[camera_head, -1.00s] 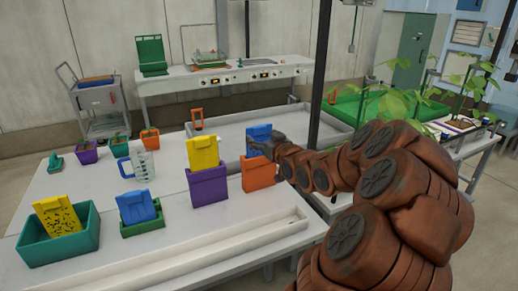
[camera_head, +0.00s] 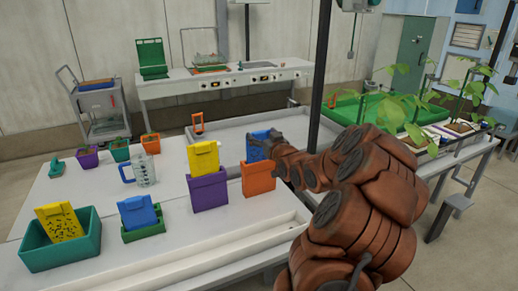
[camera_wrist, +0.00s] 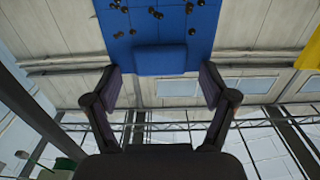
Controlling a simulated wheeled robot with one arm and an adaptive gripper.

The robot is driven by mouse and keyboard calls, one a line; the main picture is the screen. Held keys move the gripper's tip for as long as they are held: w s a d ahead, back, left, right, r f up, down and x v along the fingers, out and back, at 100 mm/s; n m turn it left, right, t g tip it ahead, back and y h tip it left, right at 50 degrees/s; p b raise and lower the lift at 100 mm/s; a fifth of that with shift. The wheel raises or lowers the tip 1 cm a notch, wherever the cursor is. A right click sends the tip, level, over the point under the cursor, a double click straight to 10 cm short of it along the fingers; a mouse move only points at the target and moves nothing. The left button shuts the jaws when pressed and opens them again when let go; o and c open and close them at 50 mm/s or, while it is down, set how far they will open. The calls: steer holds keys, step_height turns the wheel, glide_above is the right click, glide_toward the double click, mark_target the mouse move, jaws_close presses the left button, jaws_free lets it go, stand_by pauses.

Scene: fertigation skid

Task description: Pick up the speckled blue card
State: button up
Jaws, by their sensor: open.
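The speckled blue card (camera_wrist: 155,30) fills the top middle of the wrist view, with dark specks on its face and a plain raised block at its lower edge. In the head view the blue card (camera_head: 256,137) stands in an orange holder (camera_head: 258,180), partly hidden by my gripper; its specks cannot be made out there. My gripper (camera_head: 257,146) is close at the card. In the wrist view my gripper (camera_wrist: 160,82) is open, with one finger on each side of the card's lower end. Whether the fingers touch it cannot be told.
A yellow card (camera_head: 204,157) in a purple holder (camera_head: 208,191) stands just left. A plain-looking blue card (camera_head: 137,211) in a green holder and a speckled yellow card (camera_head: 60,222) in a teal bin are farther left. A black post (camera_head: 320,75) rises behind my arm.

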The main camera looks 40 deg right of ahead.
steer(key=shift+w+d, duration=0.25)
steer(key=shift+w, duration=0.45)
steer(key=c, duration=1.3)
steer(key=shift+o, duration=0.2)
